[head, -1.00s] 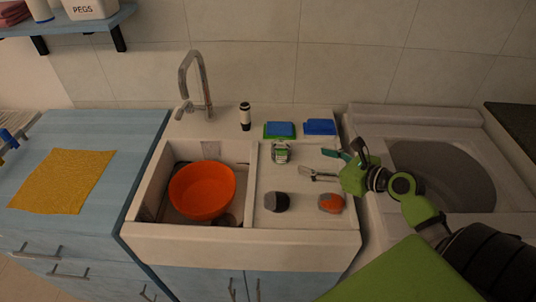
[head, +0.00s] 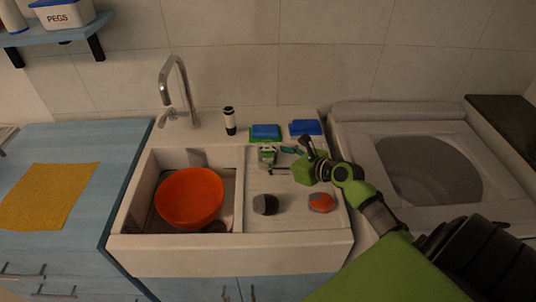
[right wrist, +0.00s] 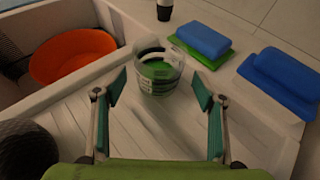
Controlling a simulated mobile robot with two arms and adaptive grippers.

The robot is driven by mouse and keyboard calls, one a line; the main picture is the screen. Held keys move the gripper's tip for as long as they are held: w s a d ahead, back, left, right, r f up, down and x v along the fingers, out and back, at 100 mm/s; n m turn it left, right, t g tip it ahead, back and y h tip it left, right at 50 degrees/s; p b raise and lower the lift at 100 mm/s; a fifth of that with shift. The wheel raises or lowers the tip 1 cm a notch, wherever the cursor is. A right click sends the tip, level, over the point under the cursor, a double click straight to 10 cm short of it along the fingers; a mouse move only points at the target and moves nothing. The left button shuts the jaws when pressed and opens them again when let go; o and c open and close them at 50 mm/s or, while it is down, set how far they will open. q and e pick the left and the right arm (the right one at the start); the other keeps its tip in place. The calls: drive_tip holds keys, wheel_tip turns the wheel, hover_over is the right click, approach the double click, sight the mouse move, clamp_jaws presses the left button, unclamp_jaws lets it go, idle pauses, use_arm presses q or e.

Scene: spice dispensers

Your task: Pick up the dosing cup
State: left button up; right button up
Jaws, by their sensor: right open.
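The dosing cup (head: 267,156) is a small clear cup with dark markings and a green inside, standing upright on the ribbed drainboard. It also shows in the right wrist view (right wrist: 160,72), straight ahead between and just beyond the fingertips. My right gripper (head: 284,160) is open and empty, to the right of the cup in the head view. Its teal-padded fingers (right wrist: 160,92) are spread to either side in the right wrist view, with a small gap before the cup. My left gripper is not in view.
An orange bowl (head: 189,198) sits in the sink basin on the left. A dark round item (head: 266,204) and an orange-grey one (head: 321,202) lie on the front drainboard. Blue sponges (head: 265,131) and a black-and-white bottle (head: 230,121) stand along the back ledge.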

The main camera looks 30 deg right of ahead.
drive_tip(key=x, duration=0.3)
drive_tip(key=shift+w+a, duration=0.2)
drive_tip(key=shift+w, duration=0.15)
drive_tip(key=shift+s, duration=0.1)
drive_tip(key=shift+c, duration=0.4)
drive_tip(key=c, duration=1.2)
drive_tip(key=shift+c, duration=0.2)
drive_tip(key=shift+r, duration=0.2)
drive_tip(key=shift+r, duration=0.8)
drive_tip(key=s+a+r+p, duration=0.1)
drive_tip(key=s+a+r, duration=0.7)
drive_tip(key=s+r, duration=0.2)
drive_tip(key=shift+s+r, duration=0.4)
drive_tip(key=shift+s, duration=0.15)
